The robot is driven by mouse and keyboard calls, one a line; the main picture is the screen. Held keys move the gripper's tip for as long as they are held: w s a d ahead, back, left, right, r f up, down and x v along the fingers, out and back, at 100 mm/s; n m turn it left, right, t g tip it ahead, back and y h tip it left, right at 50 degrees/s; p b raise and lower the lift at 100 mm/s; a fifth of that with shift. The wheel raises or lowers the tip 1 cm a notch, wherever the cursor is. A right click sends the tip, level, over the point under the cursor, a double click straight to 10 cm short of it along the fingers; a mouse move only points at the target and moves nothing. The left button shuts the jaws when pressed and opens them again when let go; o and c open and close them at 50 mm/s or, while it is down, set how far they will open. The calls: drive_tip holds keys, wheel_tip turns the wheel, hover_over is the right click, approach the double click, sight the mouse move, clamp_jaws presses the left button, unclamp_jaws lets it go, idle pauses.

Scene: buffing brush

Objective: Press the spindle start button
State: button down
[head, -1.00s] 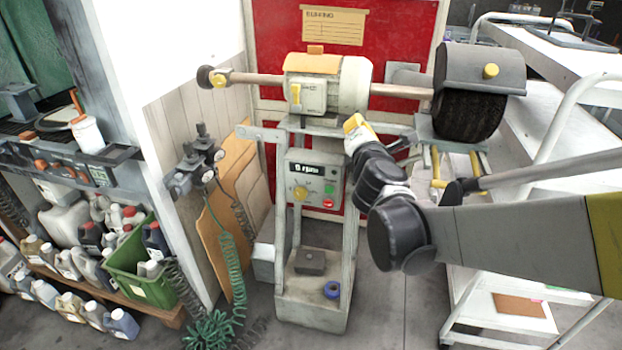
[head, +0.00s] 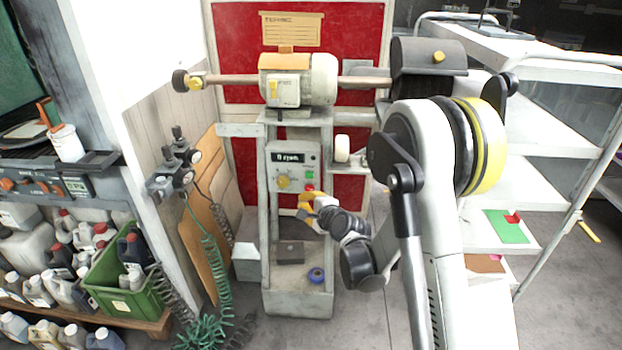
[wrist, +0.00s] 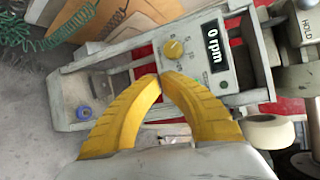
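The spindle control panel (head: 292,158) is on the grey buffing machine stand, with a display reading 0 rpm. It has a yellow knob (head: 283,182), a small green button (head: 311,175) and a red button (head: 309,188) under it at the right. My gripper (head: 304,205) is just below and in front of the red button; contact cannot be told. In the wrist view its yellow fingers (wrist: 161,79) come together at the tips, shut with nothing between them, near the knob (wrist: 174,48) and display (wrist: 213,43).
The motor (head: 300,80) and dark brush guard (head: 428,68) sit above the panel. Hoses (head: 208,250) and a green crate (head: 130,275) are at left; a white shelf cart (head: 530,185) is at right.

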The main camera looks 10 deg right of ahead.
drive_tip(key=shift+w, duration=0.15)
drive_tip(key=p, duration=0.1)
approach(301, 179)
drive_tip(key=w+a+f, duration=0.2)
drive_tip(key=shift+w+d+r, duration=0.1)
drive_tip(key=shift+w+d, duration=0.15)
drive_tip(key=shift+w, duration=0.5)
idle(1.2)
drive_tip(key=shift+w+d, duration=0.1)
drive_tip(key=shift+w, duration=0.25)
drive_tip(key=shift+w+d, duration=0.15)
drive_tip(key=shift+w, duration=0.25)
idle(0.5)
drive_tip(key=shift+s, duration=0.1)
drive_tip(key=shift+s+a+b, duration=0.25)
drive_tip(key=shift+s+b, duration=0.1)
drive_tip(key=shift+s, duration=0.35)
